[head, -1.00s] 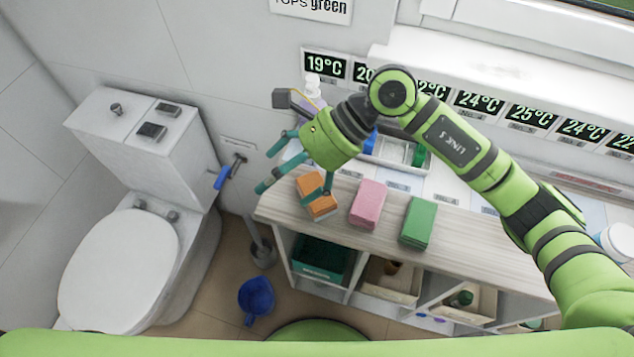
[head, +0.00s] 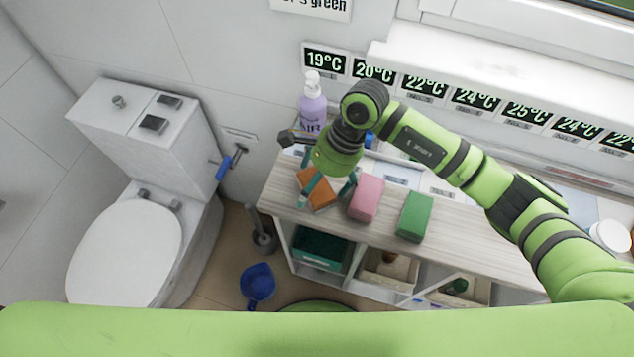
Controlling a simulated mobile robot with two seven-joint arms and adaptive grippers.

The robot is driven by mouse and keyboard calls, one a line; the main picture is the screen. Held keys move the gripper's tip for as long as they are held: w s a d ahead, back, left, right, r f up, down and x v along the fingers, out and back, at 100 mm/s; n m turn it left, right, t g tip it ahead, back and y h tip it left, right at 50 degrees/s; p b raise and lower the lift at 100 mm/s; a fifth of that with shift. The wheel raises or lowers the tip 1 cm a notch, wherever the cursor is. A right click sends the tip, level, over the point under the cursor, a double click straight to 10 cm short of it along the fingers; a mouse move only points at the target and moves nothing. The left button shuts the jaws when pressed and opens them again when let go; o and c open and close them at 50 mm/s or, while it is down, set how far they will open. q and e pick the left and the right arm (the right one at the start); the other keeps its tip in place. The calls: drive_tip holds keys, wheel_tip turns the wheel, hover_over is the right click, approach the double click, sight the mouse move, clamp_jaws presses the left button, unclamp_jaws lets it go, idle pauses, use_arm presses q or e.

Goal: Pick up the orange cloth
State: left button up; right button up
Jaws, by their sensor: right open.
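The orange cloth (head: 319,190) lies at the left end of the wooden cart top (head: 385,222), partly hidden by my right gripper. My right gripper (head: 328,192) is open and points down over the orange cloth, with a teal finger in front of it and another to its right. I cannot tell whether the fingers touch the cloth. My left gripper is not in view.
A pink cloth (head: 366,198) lies close to the right of the orange one, and a green cloth (head: 415,217) lies further right. A purple pump bottle (head: 312,105) stands behind the gripper. A toilet (head: 125,250) stands at the left.

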drive_tip(key=c, duration=1.2)
drive_tip(key=shift+r+b, duration=0.35)
drive_tip(key=shift+r, duration=0.1)
wheel_tip(320, 180, up, 3)
drive_tip(key=shift+f+b, duration=0.2)
drive_tip(key=shift+b, duration=0.6)
drive_tip(key=s+d+r+b, duration=0.1)
drive_tip(key=d+r, duration=0.1)
drive_tip(key=d, duration=0.1)
drive_tip(key=s+d+r+b, duration=0.1)
drive_tip(key=s+d+r, duration=0.1)
drive_tip(key=d, duration=0.1)
drive_tip(key=s+d+r+b, duration=0.1)
drive_tip(key=s+d+r, duration=0.1)
drive_tip(key=d, duration=0.1)
drive_tip(key=shift+s+d+r+b, duration=0.1)
drive_tip(key=shift+s+r+b, duration=0.1)
drive_tip(key=shift+r+b, duration=0.2)
drive_tip(key=shift+s+d+r, duration=0.35)
drive_tip(key=shift+d+r, duration=0.05)
drive_tip(key=shift+d, duration=0.05)
